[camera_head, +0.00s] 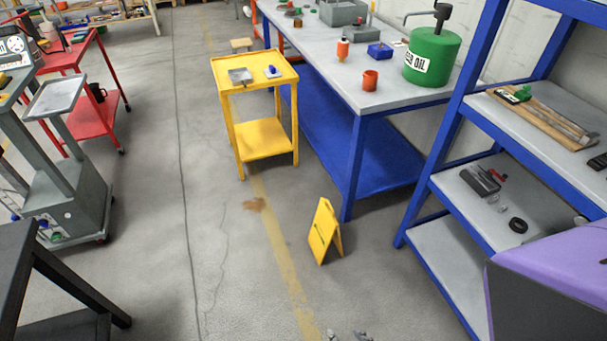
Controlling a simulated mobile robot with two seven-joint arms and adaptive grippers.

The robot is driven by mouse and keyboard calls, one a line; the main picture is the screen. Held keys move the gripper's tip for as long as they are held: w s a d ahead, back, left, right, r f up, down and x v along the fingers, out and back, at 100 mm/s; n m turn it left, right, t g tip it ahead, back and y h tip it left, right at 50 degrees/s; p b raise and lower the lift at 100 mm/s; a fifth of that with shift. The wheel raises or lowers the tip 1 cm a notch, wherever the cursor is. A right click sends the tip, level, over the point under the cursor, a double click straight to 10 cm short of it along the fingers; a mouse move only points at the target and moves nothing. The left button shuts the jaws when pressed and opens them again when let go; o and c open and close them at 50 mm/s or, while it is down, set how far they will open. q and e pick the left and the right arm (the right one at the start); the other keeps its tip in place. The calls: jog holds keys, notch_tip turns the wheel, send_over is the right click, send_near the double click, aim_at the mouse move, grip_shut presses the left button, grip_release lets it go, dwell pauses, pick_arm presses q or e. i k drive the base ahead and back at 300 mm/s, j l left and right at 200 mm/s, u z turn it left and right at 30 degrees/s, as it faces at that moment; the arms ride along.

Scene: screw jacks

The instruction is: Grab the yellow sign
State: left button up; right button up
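The yellow sign (325,232) is a folding A-shaped floor sign with dark markings on its front panel. It stands upright and open on the grey concrete floor, to the right of the faded yellow floor line. It is close to the front leg of the blue workbench and apart from the shelf rack.
A yellow cart (265,138) stands behind the sign. The blue workbench (386,97) and blue shelf rack (472,228) line the right. A purple and black body (555,270) fills the lower right. Floor left of the sign is clear.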

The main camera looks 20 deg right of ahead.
aim_at(325, 226)
jog(key=i+l+z, duration=0.1)
jog(key=l, duration=0.35)
jog(key=i+l+z, duration=0.1)
jog(key=l, duration=0.3)
jog(key=i+l+z, duration=0.1)
jog(key=l, duration=0.3)
jog(key=i+l+z, duration=0.15)
jog(key=l, duration=0.25)
jog(key=i+l+z, duration=0.1)
jog(key=i+l, duration=0.15)
jog(key=l, duration=0.15)
